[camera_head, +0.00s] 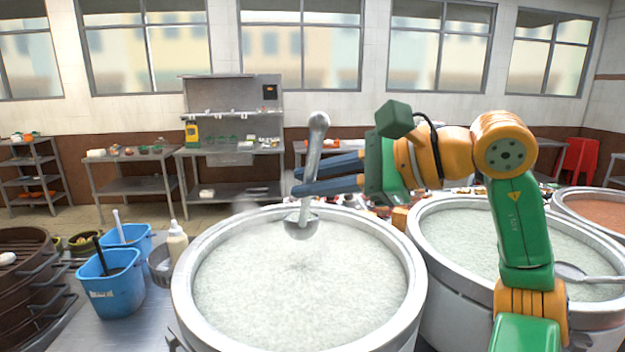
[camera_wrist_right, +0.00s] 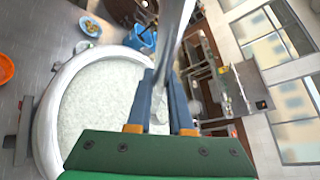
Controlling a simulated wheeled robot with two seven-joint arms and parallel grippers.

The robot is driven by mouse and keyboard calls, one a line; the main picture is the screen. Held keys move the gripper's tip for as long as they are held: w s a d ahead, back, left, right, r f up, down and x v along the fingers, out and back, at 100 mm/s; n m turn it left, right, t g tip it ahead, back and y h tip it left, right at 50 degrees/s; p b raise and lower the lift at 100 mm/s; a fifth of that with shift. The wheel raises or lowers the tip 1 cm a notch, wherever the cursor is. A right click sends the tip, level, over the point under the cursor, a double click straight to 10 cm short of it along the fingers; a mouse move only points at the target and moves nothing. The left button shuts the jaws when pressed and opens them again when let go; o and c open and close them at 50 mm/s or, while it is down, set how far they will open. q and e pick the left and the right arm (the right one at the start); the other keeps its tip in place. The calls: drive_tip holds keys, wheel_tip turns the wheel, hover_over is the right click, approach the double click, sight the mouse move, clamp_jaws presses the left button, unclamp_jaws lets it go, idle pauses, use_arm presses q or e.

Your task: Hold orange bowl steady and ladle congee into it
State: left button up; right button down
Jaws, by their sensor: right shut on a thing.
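My right gripper (camera_head: 301,181) is shut on a metal ladle (camera_head: 314,145), gripping its handle. The ladle is near upright, handle end up, and its scoop hangs low over the back part of the near stockpot (camera_head: 184,306) full of pale congee (camera_head: 290,290). I cannot tell whether the scoop touches the congee. In the right wrist view the ladle handle (camera_wrist_right: 175,40) runs between the blue fingers. An orange bowl (camera_wrist_right: 5,68) is partly cut off at the left edge of that view, on the metal counter; it does not show in the head view. My left gripper is out of view.
A second congee pot (camera_head: 450,297) stands right of the near one, with a ladle (camera_head: 590,276) at its rim. A reddish pot (camera_head: 590,206) is beyond. Blue buckets (camera_head: 112,290), a squeeze bottle (camera_head: 176,241) and dark steamers (camera_head: 25,290) crowd the left counter.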

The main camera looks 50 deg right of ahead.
drive_tip(key=shift+f, duration=0.1)
drive_tip(key=shift+f+n+b, duration=0.15)
drive_tip(key=shift+n+b, duration=0.15)
drive_tip(key=shift+b, duration=0.5)
drive_tip(key=shift+n+t+b, duration=0.3)
drive_tip(key=shift+t+b, duration=0.3)
drive_tip(key=shift+r, duration=0.2)
